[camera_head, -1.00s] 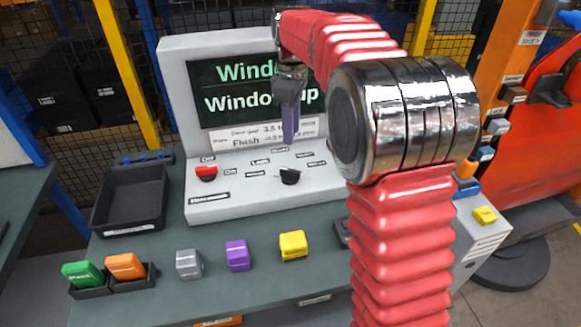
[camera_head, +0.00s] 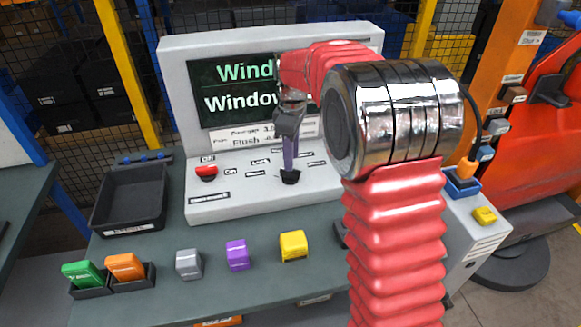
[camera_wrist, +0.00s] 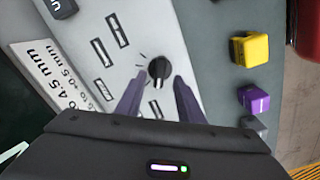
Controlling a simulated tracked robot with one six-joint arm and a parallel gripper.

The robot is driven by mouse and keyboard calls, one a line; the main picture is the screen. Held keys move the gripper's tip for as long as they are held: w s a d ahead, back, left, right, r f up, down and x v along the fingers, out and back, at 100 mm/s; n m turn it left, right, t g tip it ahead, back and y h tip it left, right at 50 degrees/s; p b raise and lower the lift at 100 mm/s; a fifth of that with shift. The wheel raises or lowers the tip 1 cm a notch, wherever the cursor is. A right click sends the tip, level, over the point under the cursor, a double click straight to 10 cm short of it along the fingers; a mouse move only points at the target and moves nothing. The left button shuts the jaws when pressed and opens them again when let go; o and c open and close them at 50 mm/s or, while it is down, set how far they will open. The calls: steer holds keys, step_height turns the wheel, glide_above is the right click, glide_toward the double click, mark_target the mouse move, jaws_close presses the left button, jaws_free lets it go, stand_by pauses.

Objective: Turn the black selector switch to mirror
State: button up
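The black selector switch (camera_head: 290,177) is on the sloped front of the light grey console (camera_head: 230,203), with small labels around it that are too blurred to read surely. In the wrist view the black selector switch (camera_wrist: 159,69) is a round knob with a pale mark. My gripper (camera_head: 289,168) points down right over it, its purple fingers reaching the knob's top. In the wrist view my gripper (camera_wrist: 158,80) is open, one finger to each side of the knob with gaps between. Whether the fingertips reach down beside the knob is unclear.
A red switch (camera_head: 206,172) sits to the left on the console. The screen (camera_head: 225,90) behind is partly hidden by my arm. Grey (camera_head: 189,264), purple (camera_head: 237,254) and yellow (camera_head: 293,245) blocks stand in front. An empty black tray (camera_head: 130,198) is at left.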

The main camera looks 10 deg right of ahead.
mark_target(290, 174)
steer(key=shift+f, duration=2.35)
steer(key=shift+c, duration=0.6)
jaws_close()
steer(key=shift+a, duration=0.15)
